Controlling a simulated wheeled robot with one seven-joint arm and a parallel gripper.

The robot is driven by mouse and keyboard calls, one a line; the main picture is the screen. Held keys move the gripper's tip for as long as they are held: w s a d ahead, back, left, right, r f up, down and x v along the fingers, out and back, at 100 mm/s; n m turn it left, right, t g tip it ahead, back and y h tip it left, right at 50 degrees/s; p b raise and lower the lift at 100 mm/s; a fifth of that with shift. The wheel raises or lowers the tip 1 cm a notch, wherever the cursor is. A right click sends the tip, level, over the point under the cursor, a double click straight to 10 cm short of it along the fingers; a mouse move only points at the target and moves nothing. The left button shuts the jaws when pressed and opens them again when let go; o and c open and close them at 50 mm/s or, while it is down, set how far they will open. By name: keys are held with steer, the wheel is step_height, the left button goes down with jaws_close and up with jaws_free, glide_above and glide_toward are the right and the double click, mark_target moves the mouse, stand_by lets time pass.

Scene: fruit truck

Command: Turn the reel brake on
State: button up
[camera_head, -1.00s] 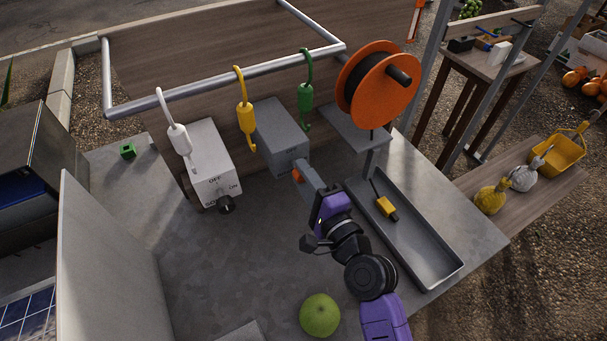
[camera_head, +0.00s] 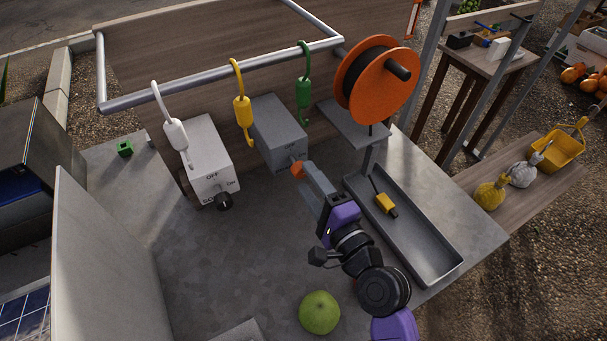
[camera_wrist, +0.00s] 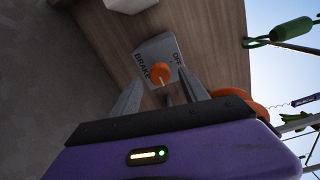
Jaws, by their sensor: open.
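The reel brake is a grey box (camera_head: 278,134) below the rail, marked OFF, with an orange knob (camera_head: 298,170) on its front. In the wrist view the box face (camera_wrist: 148,52) reads BRAKE and OFF, and the orange knob (camera_wrist: 161,73) on its shaft lies between my fingers. My gripper (camera_head: 306,173) is open, with its fingertips close to the knob; I cannot tell whether they touch it. The wrist view shows both fingers (camera_wrist: 162,90) apart. The orange reel (camera_head: 377,85) stands to the right of the box.
A white switch box (camera_head: 208,160) with a black knob stands to the left. White, yellow (camera_head: 243,111) and green hooks hang from the rail (camera_head: 220,75). A grey tray (camera_head: 430,250) lies to the right, and a green fruit (camera_head: 319,312) lies in front.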

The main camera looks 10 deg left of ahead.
steer(key=shift+b+v, duration=0.4)
steer(key=shift+v, duration=1.85)
steer(key=s+d+n+t+h, duration=0.3)
steer(key=s+d+n+h, duration=0.4)
steer(key=d, duration=0.5)
steer(key=s+d+f+n+g+h, duration=0.1)
steer(key=s+d+n, duration=0.2)
steer(key=s, duration=1)
steer(key=s+d+f+n+g+h+b, duration=0.1)
steer(key=s+d, duration=0.4)
steer(key=s, duration=0.8)
steer(key=shift+s+n+g+h, duration=0.2)
steer(key=shift+n+g+h, duration=0.3)
steer(key=shift+n, duration=0.6)
steer(key=shift+d+f, duration=0.1)
steer(key=shift+d, duration=0.05)
